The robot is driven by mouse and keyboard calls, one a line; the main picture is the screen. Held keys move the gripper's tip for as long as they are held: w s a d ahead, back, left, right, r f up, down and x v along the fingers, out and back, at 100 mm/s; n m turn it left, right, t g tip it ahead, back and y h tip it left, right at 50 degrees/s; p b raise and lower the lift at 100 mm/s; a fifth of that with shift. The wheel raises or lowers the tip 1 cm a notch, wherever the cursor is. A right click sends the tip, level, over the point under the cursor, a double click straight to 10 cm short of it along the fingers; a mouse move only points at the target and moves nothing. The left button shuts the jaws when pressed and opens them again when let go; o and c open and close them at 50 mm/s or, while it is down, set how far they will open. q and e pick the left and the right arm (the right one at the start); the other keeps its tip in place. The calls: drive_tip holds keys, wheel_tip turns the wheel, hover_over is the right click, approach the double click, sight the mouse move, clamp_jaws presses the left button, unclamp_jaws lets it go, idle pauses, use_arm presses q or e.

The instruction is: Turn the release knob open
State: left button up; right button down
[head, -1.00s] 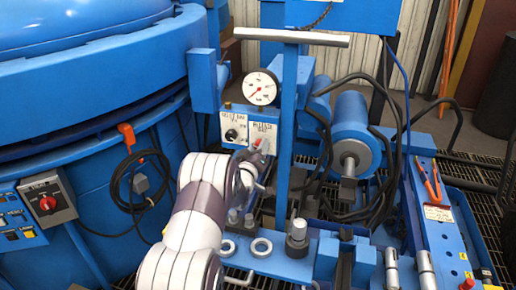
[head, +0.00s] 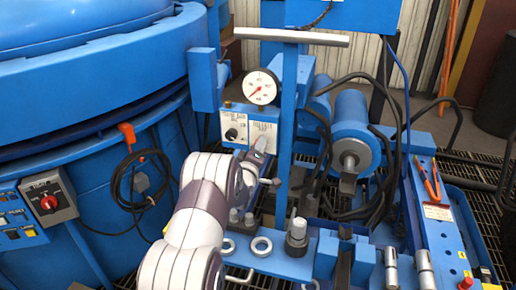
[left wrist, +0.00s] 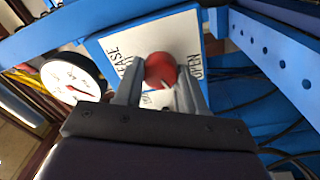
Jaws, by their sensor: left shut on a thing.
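The release knob (left wrist: 160,70) is round and red and sits on a white plate (left wrist: 125,48) whose printing includes "OPEN". In the left wrist view the two grey fingers of my left gripper (left wrist: 159,88) are on either side of the knob, shut on it. In the head view my left gripper (head: 261,144) reaches the front of the right-hand white plate (head: 256,132) on the blue panel. The gripper hides the knob there. A small pale mark shows on the knob's lower part. My right gripper is out of view.
A round pressure gauge (head: 261,87) stands just above the panel. A second dark knob (head: 231,134) is on the plate to the left. A blue post (head: 289,130) rises close to the right of my gripper. Black hoses (head: 385,175) hang further right.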

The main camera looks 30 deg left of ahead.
use_arm(q)
drive_tip(key=shift+f, duration=0.15)
drive_tip(key=o, duration=1.1)
drive_tip(key=shift+c, duration=0.2)
drive_tip(key=p+v, duration=0.2)
drive_tip(key=v, duration=1)
drive_tip(key=shift+s+d, duration=0.2)
drive_tip(key=shift+s, duration=0.2)
